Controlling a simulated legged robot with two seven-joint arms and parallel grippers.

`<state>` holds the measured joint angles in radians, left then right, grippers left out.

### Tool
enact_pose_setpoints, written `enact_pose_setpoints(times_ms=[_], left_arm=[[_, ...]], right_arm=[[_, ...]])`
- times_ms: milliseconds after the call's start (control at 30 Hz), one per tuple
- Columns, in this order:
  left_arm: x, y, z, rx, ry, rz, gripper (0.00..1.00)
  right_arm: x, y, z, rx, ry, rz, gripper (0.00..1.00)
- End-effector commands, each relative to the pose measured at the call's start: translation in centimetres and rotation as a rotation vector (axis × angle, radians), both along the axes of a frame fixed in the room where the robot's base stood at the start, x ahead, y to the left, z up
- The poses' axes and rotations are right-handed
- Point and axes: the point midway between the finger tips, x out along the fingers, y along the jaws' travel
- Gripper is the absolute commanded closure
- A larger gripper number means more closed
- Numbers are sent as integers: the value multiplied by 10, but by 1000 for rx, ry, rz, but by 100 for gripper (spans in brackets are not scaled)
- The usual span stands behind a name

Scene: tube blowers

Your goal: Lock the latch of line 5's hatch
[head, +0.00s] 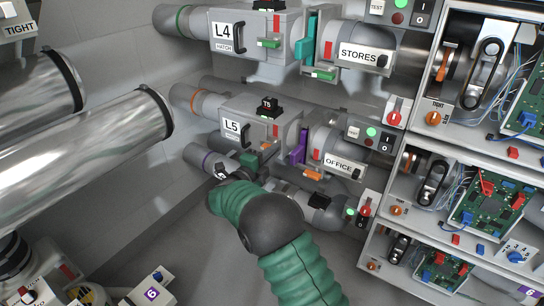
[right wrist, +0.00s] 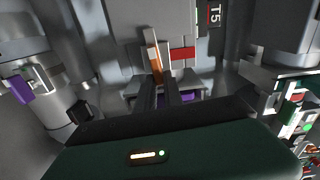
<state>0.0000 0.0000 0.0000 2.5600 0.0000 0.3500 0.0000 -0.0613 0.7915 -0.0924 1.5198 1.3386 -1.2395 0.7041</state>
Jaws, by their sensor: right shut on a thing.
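Line 5's housing (head: 240,125), a grey box labelled L5 with a black handle, is at the centre left of the head view. Its hatch face (right wrist: 190,20) fills the upper middle of the right wrist view. The orange latch (right wrist: 153,62) stands nearly upright there, left of a red bar mark (right wrist: 183,54). My right gripper (right wrist: 165,92) is shut on the latch's lower end, between its dark fingers. In the head view my right gripper (head: 258,158) is just below the L5 housing, and its hand and arm partly hide the latch.
Line 4's housing (head: 250,40) with a green latch is above. A purple slide gate (head: 299,147) and the OFFICE pipe (head: 342,165) are right of L5. Shelves with circuit boards (head: 495,200) stand at the right. Large shiny pipes (head: 85,130) fill the left.

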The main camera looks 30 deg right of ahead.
Motion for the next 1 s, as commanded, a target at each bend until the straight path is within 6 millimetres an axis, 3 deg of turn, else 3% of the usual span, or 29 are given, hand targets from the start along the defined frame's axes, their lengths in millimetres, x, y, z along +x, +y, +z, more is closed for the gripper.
enact_pose_setpoints(times_ms=[33, 767, 800, 933, 1000], left_arm=[[0, 0, -5, 0, 0, 0, 100], [0, 0, -10, 0, 0, 0, 100], [0, 0, -10, 0, 0, 0, 100], [0, 0, -10, 0, 0, 0, 100], [0, 0, -10, 0, 0, 0, 100]], right_arm=[[-2, 0, -9, 13, -10, -3, 100], [-2, 1, -11, 48, -86, -3, 100], [-2, 1, -11, 49, -86, -3, 84], [-2, 1, -9, 47, -88, -3, 67], [-1, 1, -8, 46, -89, -3, 66]])
